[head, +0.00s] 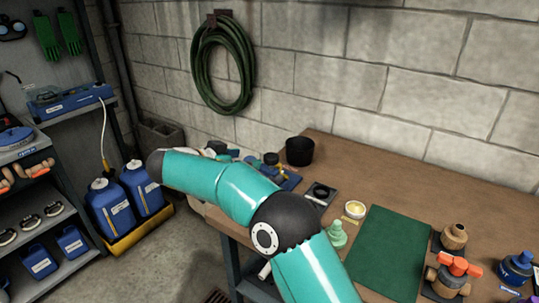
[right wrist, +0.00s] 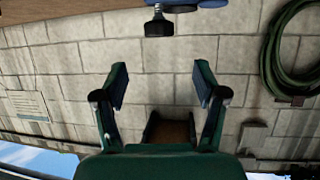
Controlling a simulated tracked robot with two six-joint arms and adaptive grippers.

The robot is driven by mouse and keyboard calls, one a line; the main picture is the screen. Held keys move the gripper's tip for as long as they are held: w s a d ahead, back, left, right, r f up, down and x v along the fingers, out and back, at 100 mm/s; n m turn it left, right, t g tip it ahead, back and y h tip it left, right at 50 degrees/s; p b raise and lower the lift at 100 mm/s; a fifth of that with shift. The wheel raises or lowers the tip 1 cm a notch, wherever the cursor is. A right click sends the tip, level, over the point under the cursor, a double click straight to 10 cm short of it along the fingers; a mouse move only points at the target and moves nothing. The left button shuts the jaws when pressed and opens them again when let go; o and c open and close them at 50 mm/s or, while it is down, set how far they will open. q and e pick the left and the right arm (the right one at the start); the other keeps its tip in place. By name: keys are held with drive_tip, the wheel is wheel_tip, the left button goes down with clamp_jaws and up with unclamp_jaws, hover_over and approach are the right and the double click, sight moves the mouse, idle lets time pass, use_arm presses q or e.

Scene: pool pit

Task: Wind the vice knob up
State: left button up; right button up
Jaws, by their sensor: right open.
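The blue vice (head: 289,181) stands at the left end of the workbench, partly hidden behind my right arm. A dark knob (head: 271,158) sits above it. In the right wrist view, which is upside down, the black knob (right wrist: 158,26) juts from a blue body (right wrist: 190,4) at the top edge. My right gripper (right wrist: 161,80) is open and empty, its two fingers well apart. The knob lies beyond the fingertips, roughly in line with the gap, and is not touched. My left gripper is not in view.
A block wall with a green hose (head: 223,65) stands behind. Blue jugs (head: 111,207) are on the floor at left.

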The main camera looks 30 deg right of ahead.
sight(270, 157)
drive_tip(key=p+x, duration=0.2)
drive_tip(key=x, duration=0.9)
drive_tip(key=shift+w+d+f+p, duration=0.1)
drive_tip(key=shift+d+f+p, duration=0.15)
drive_tip(key=shift+d+p, duration=0.1)
